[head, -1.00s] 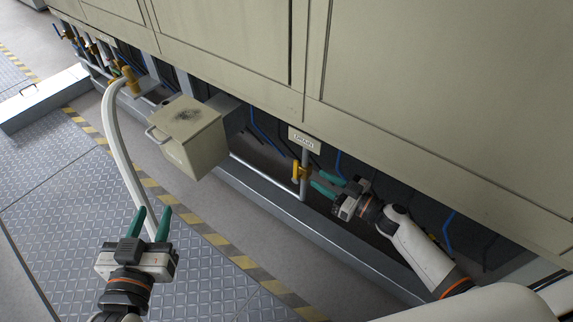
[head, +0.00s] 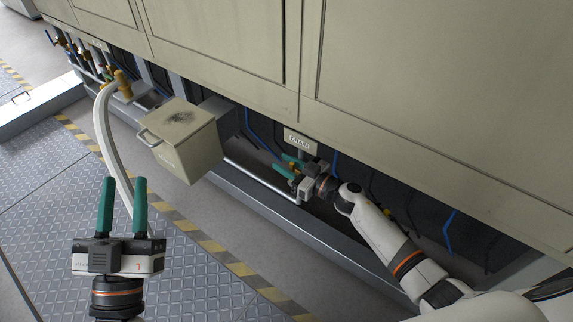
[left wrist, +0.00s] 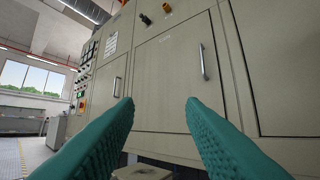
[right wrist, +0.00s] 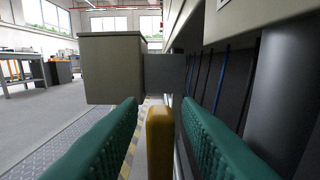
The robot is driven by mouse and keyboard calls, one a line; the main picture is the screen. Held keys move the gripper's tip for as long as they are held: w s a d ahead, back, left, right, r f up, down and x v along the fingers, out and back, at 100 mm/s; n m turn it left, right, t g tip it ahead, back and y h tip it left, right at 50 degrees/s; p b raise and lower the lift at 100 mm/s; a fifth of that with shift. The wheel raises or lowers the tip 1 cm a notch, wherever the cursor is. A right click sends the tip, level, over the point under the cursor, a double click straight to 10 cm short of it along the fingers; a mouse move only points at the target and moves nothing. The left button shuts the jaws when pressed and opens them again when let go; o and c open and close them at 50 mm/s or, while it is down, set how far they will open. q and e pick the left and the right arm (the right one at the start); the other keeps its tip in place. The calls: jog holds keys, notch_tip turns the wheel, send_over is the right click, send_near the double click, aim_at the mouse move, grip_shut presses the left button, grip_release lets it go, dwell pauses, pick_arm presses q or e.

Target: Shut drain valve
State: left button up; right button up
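The drain valve's yellow handle (right wrist: 160,143) stands upright between the fingers of my right gripper (right wrist: 160,103) in the right wrist view, with a gap on each side. In the head view my right gripper (head: 287,164) is at the valve under the cabinet, below the drain sign (head: 299,140), and hides most of the valve. My left gripper (head: 123,182) is open and empty over the floor at the left. Its parted fingers also show in the left wrist view (left wrist: 160,103).
A beige box (head: 187,138) with a handle juts out left of the valve. A white hose (head: 107,140) hangs from a yellow fitting (head: 122,82) further left. A grey rail (head: 290,232) runs along the floor before the cabinet (head: 400,80). Blue pipes (right wrist: 222,75) hang behind the valve.

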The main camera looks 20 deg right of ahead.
grip_shut()
